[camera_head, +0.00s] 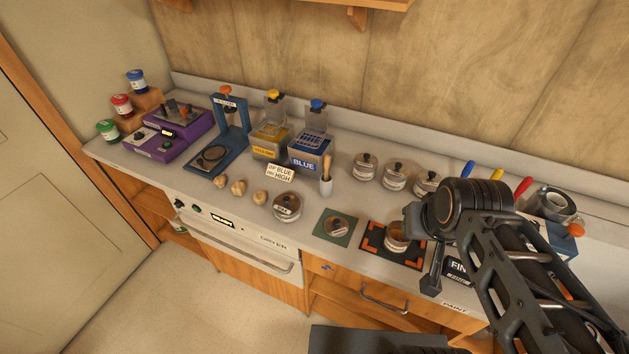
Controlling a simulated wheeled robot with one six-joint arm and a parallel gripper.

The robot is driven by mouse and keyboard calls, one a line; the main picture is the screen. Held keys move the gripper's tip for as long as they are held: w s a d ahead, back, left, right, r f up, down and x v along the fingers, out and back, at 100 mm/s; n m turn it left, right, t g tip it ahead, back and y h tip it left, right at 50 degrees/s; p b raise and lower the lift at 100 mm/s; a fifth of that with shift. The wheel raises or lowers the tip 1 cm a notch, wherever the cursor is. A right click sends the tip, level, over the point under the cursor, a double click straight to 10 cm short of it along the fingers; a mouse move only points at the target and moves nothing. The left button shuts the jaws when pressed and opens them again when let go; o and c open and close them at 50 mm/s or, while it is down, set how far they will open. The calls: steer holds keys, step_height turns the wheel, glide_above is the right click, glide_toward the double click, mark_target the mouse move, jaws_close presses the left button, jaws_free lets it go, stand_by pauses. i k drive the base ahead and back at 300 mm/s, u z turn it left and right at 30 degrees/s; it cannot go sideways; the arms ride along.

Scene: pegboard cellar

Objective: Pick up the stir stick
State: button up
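A wooden stick (326,165), most likely the stir stick, stands upright in a small pale cup (326,187) near the middle of the counter. Its lower end is hidden in the cup.
Lidded jars (365,167) stand behind and right of the cup. The blue bin (305,152) and yellow bin (267,141) are behind it. A round tin (287,206) and green mat (335,228) lie in front. My arm hides part of the counter's right side.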

mark_target(328, 159)
steer(key=u, duration=0.45)
steer(key=k, duration=1.15)
steer(key=u, duration=1.25)
steer(key=i, duration=1.6)
steer(key=z, duration=0.9)
steer(key=i, duration=0.6)
steer(key=z, duration=0.55)
